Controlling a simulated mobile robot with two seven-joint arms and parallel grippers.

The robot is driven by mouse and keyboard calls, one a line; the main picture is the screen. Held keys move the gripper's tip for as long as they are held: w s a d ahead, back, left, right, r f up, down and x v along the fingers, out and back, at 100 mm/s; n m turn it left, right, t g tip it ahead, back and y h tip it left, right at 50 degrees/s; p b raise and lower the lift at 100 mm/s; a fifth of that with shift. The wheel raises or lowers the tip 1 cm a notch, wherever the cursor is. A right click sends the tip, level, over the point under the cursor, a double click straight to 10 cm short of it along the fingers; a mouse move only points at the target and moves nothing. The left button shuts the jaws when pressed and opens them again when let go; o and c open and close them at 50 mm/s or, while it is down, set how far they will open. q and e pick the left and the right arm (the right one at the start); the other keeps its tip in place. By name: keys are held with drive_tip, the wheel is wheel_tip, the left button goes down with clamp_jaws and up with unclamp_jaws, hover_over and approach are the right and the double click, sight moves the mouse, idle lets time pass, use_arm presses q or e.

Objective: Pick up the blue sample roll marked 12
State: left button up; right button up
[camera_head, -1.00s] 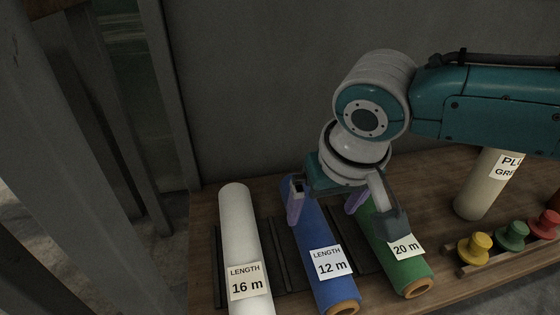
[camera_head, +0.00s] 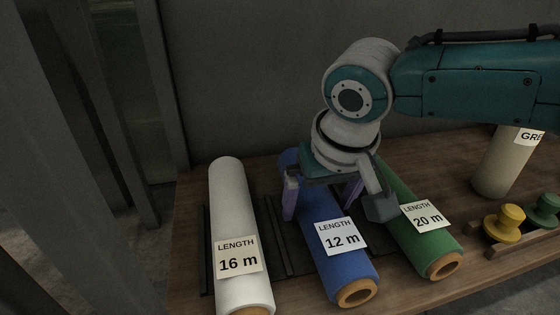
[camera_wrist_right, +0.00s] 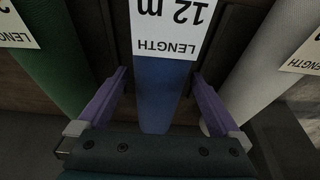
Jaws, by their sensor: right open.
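The blue roll (camera_head: 322,207) with a "LENGTH 12 m" label lies on the wooden table between a white roll and a green roll. In the right wrist view the blue roll (camera_wrist_right: 160,95) runs between my fingers, its label upside down. My right gripper (camera_head: 322,200) is open and sits over the far half of the blue roll, one finger on each side. The purple fingers of the right gripper (camera_wrist_right: 158,96) show gaps to the roll on both sides. My gripper hides part of the roll behind the label. My left gripper is not in view.
The white roll (camera_head: 233,210) marked 16 m lies to the left, and the green roll (camera_head: 405,195) marked 20 m close on the right. A beige cylinder (camera_head: 500,165) and yellow (camera_head: 504,222) and green spools (camera_head: 543,208) stand further right. A wall closes the back.

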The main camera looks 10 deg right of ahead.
drive_tip(key=shift+r, duration=0.1)
clamp_jaws()
idle(0.7)
